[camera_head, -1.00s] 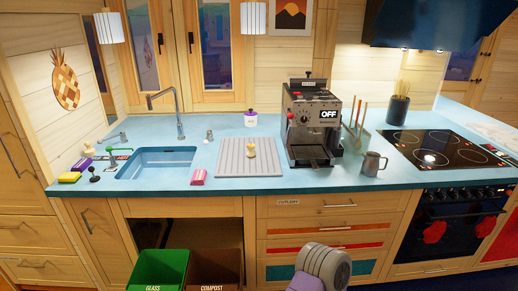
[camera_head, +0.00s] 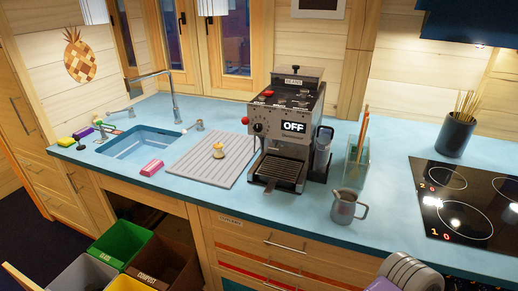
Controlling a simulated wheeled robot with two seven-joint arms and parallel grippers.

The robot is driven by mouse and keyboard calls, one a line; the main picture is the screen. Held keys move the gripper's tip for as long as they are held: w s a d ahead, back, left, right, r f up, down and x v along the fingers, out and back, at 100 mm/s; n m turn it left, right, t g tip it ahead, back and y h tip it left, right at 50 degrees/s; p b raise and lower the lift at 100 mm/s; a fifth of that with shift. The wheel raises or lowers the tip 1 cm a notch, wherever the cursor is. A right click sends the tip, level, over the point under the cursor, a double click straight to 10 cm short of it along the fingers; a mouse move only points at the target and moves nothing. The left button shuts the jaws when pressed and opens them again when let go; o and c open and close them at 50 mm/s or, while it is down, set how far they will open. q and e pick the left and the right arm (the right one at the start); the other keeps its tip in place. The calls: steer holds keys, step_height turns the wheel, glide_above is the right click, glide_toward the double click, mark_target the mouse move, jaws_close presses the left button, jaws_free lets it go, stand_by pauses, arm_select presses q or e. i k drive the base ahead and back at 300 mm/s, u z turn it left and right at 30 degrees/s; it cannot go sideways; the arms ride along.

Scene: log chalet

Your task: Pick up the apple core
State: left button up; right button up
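The apple core (camera_head: 218,150) is small and yellowish. It stands on the grey ribbed drying mat (camera_head: 196,167) on the blue counter, between the sink and the coffee machine. A rounded grey part of my arm shows at the bottom right edge, in front of the drawers and well away from the apple core. No gripper fingers show in this view, so neither gripper can be seen.
The coffee machine (camera_head: 287,128) stands right of the mat. A metal pitcher (camera_head: 345,207) and a glass holder (camera_head: 357,165) are farther right. A pink sponge (camera_head: 152,167) lies left of the mat. Open bins, including the compost bin (camera_head: 163,262), stand below the counter.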

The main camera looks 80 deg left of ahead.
mark_target(218, 147)
steer(key=i, duration=0.35)
steer(key=u, duration=3.15)
